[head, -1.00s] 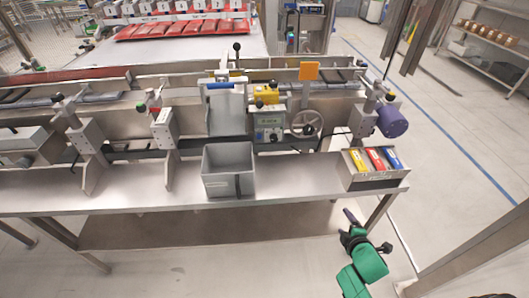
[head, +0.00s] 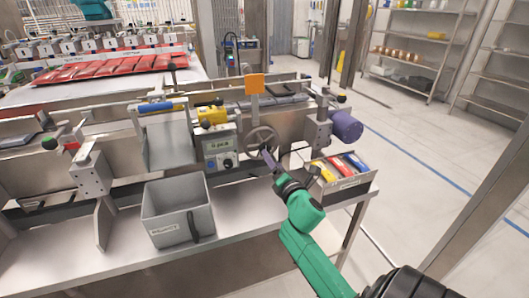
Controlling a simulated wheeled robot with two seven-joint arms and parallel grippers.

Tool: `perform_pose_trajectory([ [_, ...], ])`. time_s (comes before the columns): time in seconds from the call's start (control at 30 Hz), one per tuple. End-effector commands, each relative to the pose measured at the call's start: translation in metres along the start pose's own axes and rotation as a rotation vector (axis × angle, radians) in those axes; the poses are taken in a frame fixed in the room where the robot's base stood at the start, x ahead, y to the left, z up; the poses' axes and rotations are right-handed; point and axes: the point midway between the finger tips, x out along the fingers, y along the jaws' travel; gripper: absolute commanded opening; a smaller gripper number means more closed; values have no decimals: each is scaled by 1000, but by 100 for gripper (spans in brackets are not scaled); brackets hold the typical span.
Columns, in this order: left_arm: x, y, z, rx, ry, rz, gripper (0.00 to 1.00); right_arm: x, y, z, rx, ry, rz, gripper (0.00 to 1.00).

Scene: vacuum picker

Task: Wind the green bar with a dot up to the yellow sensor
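A yellow sensor box (head: 212,115) sits on the machine above a control box with a small green-lit display (head: 221,143). A metal handwheel (head: 262,138) is mounted to the right of that box. I cannot make out a green bar with a dot; a small green spot shows on a knob (head: 341,98) at the right end of the machine. My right gripper (head: 267,155) has its dark tip at the handwheel's lower rim and partly covers it. I cannot tell whether they touch or how far its fingers are apart. My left gripper is not in view.
A grey open bin (head: 178,228) stands on the steel bench in front of the machine. A tray (head: 345,188) with yellow, red and blue items is right of my gripper. An orange plate (head: 254,84) and a purple motor (head: 346,125) stick out. Floor is clear on the right.

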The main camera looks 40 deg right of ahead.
Motion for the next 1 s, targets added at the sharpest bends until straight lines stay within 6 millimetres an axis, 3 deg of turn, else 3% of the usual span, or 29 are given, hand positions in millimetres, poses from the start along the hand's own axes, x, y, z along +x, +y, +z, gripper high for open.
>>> perform_pose_trajectory([
  [0.1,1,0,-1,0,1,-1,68,32,1,1,1,-2,2,84],
  [0.23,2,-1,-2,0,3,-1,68,56,0,0,2,-1,1,84],
  [0.57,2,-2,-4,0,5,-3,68,67,-1,0,2,1,-1,84],
  [0.6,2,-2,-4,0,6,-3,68,67,-1,0,2,1,-1,80],
  [0.63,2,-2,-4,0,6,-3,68,67,-1,0,2,1,-1,69],
  [0.8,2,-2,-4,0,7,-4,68,67,-1,-1,3,1,-1,4],
  [0.83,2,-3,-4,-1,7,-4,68,67,-1,-1,3,1,-1,0],
  [1.0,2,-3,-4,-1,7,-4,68,66,-1,-1,10,1,-1,0],
])
